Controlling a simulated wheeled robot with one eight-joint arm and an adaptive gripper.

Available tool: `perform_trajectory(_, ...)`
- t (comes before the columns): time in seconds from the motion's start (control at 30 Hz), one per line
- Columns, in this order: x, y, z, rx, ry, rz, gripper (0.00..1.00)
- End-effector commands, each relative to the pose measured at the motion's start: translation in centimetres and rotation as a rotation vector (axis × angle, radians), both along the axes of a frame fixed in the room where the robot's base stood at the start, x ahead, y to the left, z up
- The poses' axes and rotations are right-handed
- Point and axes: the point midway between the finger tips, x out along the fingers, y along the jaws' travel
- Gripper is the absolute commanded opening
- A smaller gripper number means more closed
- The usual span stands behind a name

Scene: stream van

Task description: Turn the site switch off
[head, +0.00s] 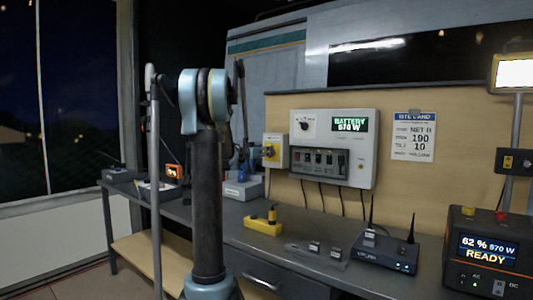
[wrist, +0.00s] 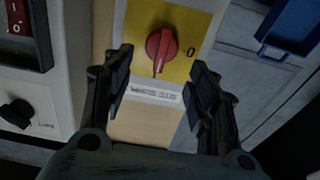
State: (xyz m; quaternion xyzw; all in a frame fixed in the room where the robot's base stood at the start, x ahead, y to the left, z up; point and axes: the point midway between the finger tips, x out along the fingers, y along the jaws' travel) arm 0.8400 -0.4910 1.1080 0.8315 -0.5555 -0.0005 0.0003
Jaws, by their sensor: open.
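The site switch is a red rotary knob (wrist: 161,46) on a yellow plate (wrist: 186,20) in the wrist view. A pale line on the knob points down in that picture, towards a white label strip (wrist: 155,93). A "0" mark is at the knob's right. My gripper (wrist: 164,73) is open in the wrist view. Its fingers are spread to either side below the knob, with no visible contact. The fingers are not clear in the head view.
The grey battery panel (head: 360,150) is beside the switch. In the wrist view its edge, a red rocker (wrist: 20,25) and a black knob (wrist: 17,113) lie left. A blue part (wrist: 290,25) is at upper right. The bench below holds a router (head: 385,250) and power unit (head: 490,252).

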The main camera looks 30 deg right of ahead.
Motion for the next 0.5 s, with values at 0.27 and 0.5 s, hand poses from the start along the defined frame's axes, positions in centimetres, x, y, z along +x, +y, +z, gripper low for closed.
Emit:
perform_trajectory(0.27,1.0,-2.3,0.0,0.000,0.000,0.000,0.53)
perform_trajectory(0.5,1.1,-2.5,0.0,0.000,0.000,0.000,0.53)
